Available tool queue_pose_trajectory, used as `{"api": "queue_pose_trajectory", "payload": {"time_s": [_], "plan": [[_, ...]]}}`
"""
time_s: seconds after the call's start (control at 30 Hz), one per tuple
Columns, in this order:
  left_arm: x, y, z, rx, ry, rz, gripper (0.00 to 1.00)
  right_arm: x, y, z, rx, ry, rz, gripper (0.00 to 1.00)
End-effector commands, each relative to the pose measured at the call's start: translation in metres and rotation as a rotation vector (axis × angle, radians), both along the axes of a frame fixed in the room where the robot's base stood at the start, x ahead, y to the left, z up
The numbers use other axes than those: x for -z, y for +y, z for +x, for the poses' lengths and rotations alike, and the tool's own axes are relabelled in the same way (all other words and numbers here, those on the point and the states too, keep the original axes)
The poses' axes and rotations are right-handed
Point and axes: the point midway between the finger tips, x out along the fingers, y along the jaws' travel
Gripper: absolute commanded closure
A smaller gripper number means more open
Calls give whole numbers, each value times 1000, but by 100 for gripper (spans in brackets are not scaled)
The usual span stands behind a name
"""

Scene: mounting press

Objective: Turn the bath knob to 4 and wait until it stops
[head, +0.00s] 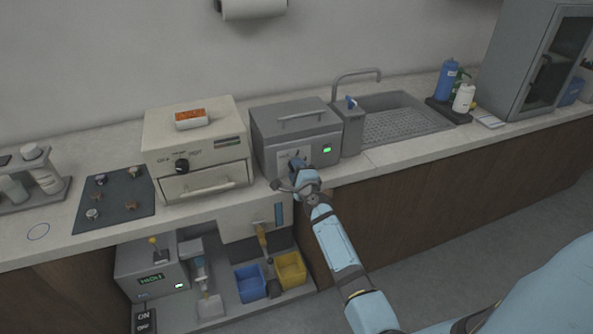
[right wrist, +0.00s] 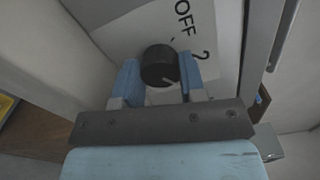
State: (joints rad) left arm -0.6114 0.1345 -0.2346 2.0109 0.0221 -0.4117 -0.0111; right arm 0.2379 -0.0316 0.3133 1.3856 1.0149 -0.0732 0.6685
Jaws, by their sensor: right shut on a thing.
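The bath is a grey box (head: 281,124) on the counter, with a top handle and a small lit green light on its front. Its knob is black and round in the right wrist view (right wrist: 158,66), on a pale plate printed "OFF" and "2". A white mark on the knob points toward the lower right of that view; other numbers are hidden. My right gripper (head: 297,166) is at the bath's front and hides most of the knob in the head view. Its two blue fingers are shut on the knob, one on each side (right wrist: 158,82). My left gripper is not in view.
A beige unit (head: 196,150) with its own dial stands left of the bath. A sink (head: 403,118) with a tap is to the right. Below the counter are a blue bin (head: 250,284), a yellow bin (head: 291,270) and a grey device (head: 150,268).

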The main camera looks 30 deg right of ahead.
Motion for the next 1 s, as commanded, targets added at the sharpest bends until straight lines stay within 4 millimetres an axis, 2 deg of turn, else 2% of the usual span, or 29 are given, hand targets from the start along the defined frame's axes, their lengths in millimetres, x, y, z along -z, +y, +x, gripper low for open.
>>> {"api": "queue_pose_trajectory", "payload": {"time_s": [0.2,0.5,1.0], "plan": [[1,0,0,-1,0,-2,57,1,1,0,0,-39,173,86],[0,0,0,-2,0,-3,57,1,1,0,0,-77,328,86],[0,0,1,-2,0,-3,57,1,1,0,0,-92,389,86]]}}
